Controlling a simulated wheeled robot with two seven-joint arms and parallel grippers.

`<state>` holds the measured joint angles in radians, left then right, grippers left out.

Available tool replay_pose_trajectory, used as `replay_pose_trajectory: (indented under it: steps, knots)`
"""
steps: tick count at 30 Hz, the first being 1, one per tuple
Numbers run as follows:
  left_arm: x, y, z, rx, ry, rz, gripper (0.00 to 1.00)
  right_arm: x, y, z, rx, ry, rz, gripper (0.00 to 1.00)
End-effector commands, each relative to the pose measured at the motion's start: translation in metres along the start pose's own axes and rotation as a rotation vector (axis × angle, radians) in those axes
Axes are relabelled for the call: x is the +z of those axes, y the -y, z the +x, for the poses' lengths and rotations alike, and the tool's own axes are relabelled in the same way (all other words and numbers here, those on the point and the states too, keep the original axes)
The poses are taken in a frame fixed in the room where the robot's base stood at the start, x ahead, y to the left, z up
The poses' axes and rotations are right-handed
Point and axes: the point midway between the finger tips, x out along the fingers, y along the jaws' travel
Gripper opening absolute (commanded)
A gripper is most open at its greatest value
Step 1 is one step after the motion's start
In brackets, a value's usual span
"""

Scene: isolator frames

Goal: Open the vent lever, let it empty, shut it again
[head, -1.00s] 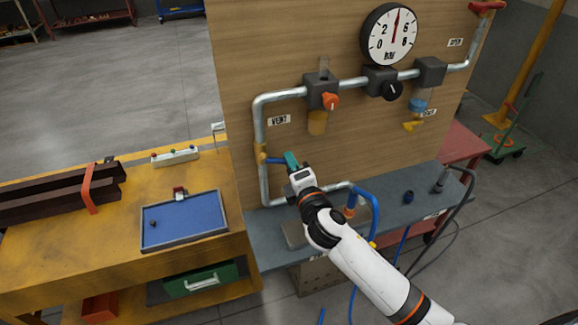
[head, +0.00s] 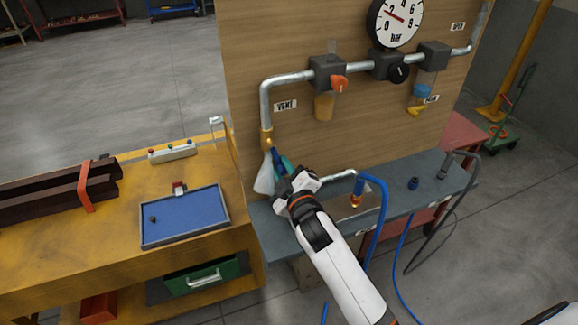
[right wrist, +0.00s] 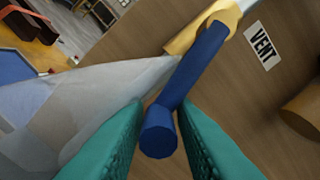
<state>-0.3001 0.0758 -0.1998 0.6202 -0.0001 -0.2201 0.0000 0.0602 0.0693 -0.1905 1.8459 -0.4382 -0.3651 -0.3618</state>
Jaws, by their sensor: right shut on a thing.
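The blue vent lever (head: 275,157) hangs steeply down from the brass valve (head: 266,138) on the left vertical pipe, below the VENT label (head: 286,106). My right gripper (head: 281,168) has its green fingers around the lever's lower end. In the right wrist view the lever (right wrist: 203,68) runs down between the two fingertips (right wrist: 158,130). A pale, whitish plume (head: 264,181) spreads down and left from the valve. The round gauge's (head: 397,20) red needle points up-left, between 0 and 2. My left gripper is not in view.
An orange knob (head: 339,83) and a black knob (head: 398,73) sit on the upper pipe. A blue tray (head: 185,240) lies on the yellow bench at left. Blue hoses (head: 381,215) hang over the grey shelf (head: 440,188) at right.

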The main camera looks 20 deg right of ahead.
Motion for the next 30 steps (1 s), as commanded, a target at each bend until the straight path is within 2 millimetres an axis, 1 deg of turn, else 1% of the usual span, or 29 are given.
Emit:
replay_pose_trajectory:
  steps: [1, 6, 12, 20, 30]
  knots:
    - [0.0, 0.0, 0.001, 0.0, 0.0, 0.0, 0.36, 0.001, -0.009, -0.001, 0.012, -0.004, 0.038, 0.0]
    - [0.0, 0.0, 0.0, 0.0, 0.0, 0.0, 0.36, 0.006, -0.014, -0.001, 0.012, -0.005, 0.148, 0.0]
    - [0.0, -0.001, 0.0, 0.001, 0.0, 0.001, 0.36, 0.01, -0.017, -0.001, 0.011, -0.003, 0.233, 0.0]
    - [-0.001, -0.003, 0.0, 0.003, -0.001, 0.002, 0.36, 0.013, -0.018, -0.001, 0.009, -0.001, 0.277, 0.0]
    - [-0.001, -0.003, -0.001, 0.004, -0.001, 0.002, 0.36, 0.014, -0.017, 0.0, 0.007, 0.002, 0.28, 0.0]
